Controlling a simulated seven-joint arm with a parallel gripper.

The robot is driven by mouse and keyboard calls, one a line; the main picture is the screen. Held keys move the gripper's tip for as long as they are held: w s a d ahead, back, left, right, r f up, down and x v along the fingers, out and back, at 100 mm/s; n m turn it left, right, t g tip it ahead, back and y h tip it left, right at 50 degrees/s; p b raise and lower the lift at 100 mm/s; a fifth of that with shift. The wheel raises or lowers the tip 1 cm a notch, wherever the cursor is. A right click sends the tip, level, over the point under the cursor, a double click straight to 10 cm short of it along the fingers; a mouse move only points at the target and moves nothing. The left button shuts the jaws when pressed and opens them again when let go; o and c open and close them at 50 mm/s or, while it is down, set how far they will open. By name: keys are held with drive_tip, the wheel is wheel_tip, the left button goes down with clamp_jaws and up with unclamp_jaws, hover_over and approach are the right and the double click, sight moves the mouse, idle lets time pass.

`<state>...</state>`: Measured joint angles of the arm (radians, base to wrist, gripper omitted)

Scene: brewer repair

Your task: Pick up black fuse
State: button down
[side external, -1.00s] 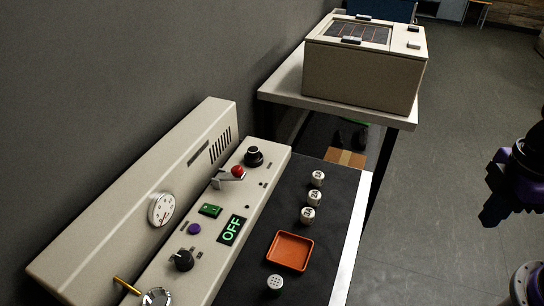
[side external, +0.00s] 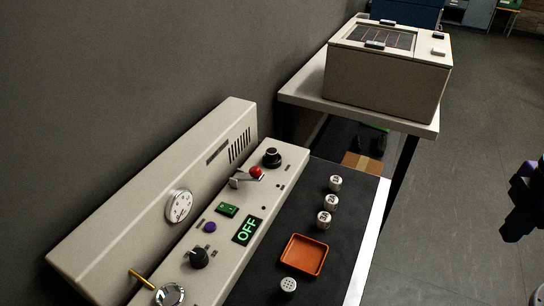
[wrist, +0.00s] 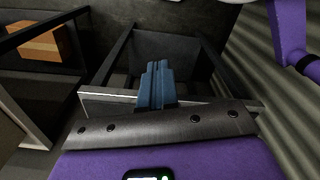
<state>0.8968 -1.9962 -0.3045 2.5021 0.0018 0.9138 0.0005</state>
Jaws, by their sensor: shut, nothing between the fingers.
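I cannot pick out a black fuse for certain in either view. Three small pale cylinders with dark markings (side external: 330,201) stand in a row on the black mat of the worktop. Another cylinder with a dotted top (side external: 288,285) stands near an empty orange tray (side external: 305,255). My gripper shows at the right edge of the side view (side external: 522,212), dark and partly cut off, away from the worktop. In the wrist view its blue fingers (wrist: 155,88) are together, with nothing between them.
The beige brewer panel has a black knob (side external: 272,158), a red-tipped lever (side external: 256,173) and a green lit OFF display (side external: 247,230). A beige box (side external: 385,80) stands on a side table (side external: 410,123). In the wrist view an orange-brown box (wrist: 45,45) lies at upper left, near dark frames.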

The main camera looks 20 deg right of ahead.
drive_tip(key=c, duration=0.7)
unclamp_jaws()
drive_tip(key=shift+c, duration=0.2)
drive_tip(key=m+t+y, duration=0.6)
drive_tip(key=t, duration=0.4)
approach(273, 151)
drive_tip(key=shift+w+a+f, duration=0.15)
drive_tip(key=shift+w+f, duration=0.15)
drive_tip(key=shift+w, duration=0.3)
drive_tip(key=shift+w+a+f, duration=0.15)
drive_tip(key=shift+w+f, duration=0.2)
drive_tip(key=shift+w, duration=0.25)
drive_tip(key=shift+a+x, duration=0.15)
drive_tip(key=shift+x, duration=1.2)
drive_tip(key=shift+a+x, duration=0.15)
drive_tip(key=shift+x, duration=1.15)
